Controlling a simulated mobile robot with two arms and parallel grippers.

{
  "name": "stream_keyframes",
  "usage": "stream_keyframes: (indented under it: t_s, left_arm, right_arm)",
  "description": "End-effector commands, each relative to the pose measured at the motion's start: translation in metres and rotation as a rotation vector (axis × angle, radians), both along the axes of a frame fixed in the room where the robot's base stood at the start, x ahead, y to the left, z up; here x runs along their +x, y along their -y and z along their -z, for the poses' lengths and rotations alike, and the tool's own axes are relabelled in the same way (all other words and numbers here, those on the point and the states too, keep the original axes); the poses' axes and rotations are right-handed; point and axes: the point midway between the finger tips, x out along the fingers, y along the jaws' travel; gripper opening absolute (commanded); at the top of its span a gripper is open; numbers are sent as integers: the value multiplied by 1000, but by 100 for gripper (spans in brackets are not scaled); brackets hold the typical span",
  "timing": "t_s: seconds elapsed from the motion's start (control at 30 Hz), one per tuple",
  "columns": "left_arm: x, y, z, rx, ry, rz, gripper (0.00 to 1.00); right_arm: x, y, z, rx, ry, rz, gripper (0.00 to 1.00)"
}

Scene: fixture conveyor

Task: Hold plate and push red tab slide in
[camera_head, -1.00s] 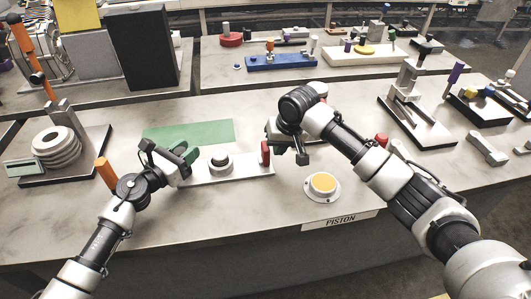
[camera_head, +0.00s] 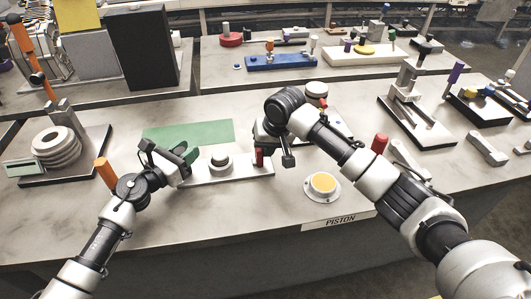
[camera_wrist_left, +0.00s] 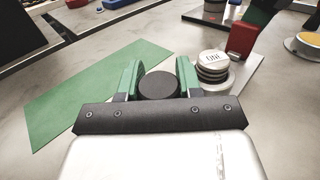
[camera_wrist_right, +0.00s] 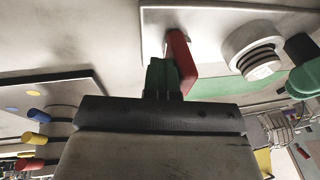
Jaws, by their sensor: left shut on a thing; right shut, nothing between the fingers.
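The pale plate (camera_head: 232,174) lies on the table, with a ringed metal button (camera_head: 220,160) on it and a red tab (camera_head: 259,157) upright at its right end. My left gripper (camera_head: 186,158) is shut on a black round knob (camera_wrist_left: 158,85) at the plate's left end. My right gripper (camera_head: 268,143) is shut and empty at the tab's outer side. In the right wrist view its green fingertips (camera_wrist_right: 162,74) are right beside the red tab (camera_wrist_right: 181,60); whether they touch cannot be told. The arm hides part of the tab in the head view.
A green mat (camera_head: 190,132) lies behind the plate. A yellow-topped round button (camera_head: 323,184) stands to the right front, near the PISTON label (camera_head: 341,220). An orange post (camera_head: 105,172) stands at the left. The table front is clear.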

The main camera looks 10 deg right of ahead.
Motion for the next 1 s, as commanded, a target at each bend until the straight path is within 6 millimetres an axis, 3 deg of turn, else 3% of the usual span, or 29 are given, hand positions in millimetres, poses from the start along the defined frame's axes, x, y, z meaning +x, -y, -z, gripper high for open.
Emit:
stream_keyframes:
  t_s: [0.57, 1.0]
  left_arm:
    - [-1, 1, 2, 2, -2, 2, 0]
    - [0, 1, 2, 1, -3, 1, 0]
  right_arm:
    - [-1, -28, 0, 2, 0, -4, 0]
    - [0, -15, 0, 2, 0, 0, 0]
